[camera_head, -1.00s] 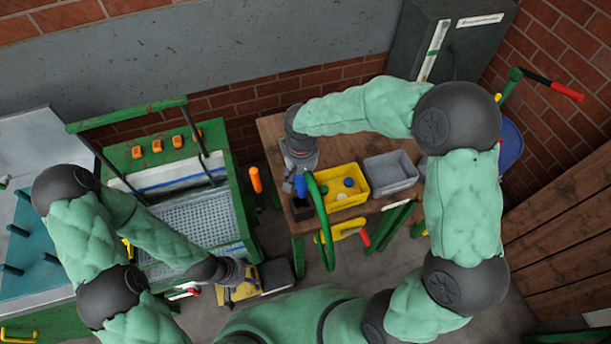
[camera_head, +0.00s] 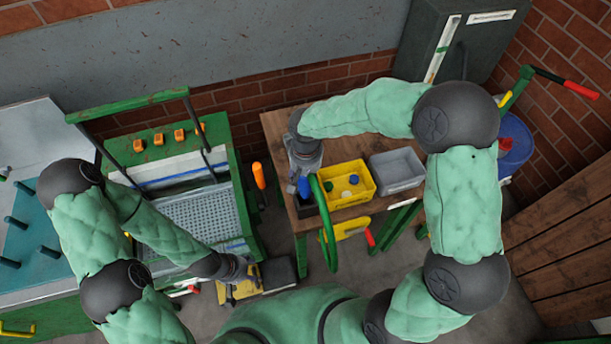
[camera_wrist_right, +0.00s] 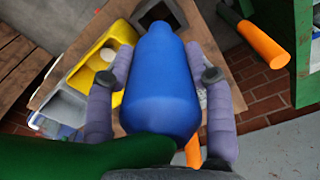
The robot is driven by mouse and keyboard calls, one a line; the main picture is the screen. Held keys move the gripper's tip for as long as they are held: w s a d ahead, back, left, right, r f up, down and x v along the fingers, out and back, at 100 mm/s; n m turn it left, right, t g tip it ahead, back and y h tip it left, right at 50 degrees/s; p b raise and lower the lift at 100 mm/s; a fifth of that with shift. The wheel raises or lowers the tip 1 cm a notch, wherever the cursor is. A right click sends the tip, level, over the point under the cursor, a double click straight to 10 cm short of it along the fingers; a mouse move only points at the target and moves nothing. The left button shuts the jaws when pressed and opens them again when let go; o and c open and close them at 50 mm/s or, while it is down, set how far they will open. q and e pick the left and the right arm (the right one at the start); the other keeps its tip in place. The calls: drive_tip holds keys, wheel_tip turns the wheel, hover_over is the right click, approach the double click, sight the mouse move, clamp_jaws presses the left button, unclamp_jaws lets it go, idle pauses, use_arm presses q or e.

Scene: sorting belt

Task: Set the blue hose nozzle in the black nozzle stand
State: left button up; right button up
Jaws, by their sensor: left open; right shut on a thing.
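The blue hose nozzle (camera_head: 304,187) is at the left end of the wooden table, with a green hose (camera_head: 325,215) curving from it. My right gripper (camera_head: 302,176) is shut on the nozzle. In the right wrist view, the nozzle (camera_wrist_right: 160,85) lies between both fingers, its narrow end pointing away. The black nozzle stand (camera_head: 306,209) is just in front of the nozzle in the head view. Part of a dark box, likely the stand, shows past the nozzle's tip in the wrist view; I cannot tell whether they touch. My left gripper (camera_head: 249,275) is open, low at the lower left.
A yellow bin (camera_head: 368,190) with several small items and a grey bin (camera_head: 398,168) stand right of the stand on the wooden table (camera_head: 275,130). A green machine with a perforated bed (camera_head: 203,214) is to the left. An orange handle (camera_head: 259,176) stands between them.

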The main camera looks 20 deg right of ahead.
idle(0.9)
drive_tip(key=shift+f+b, duration=1.55)
drive_tip(key=shift+f, duration=0.25)
drive_tip(key=shift+f+b, duration=1.05)
drive_tip(key=shift+f, duration=0.25)
drive_tip(key=shift+f, duration=0.15)
drive_tip(key=shift+f+b, duration=0.6)
drive_tip(key=shift+b, duration=0.05)
drive_tip(key=shift+f+b, duration=0.45)
drive_tip(key=shift+f, duration=0.15)
drive_tip(key=o, duration=1)
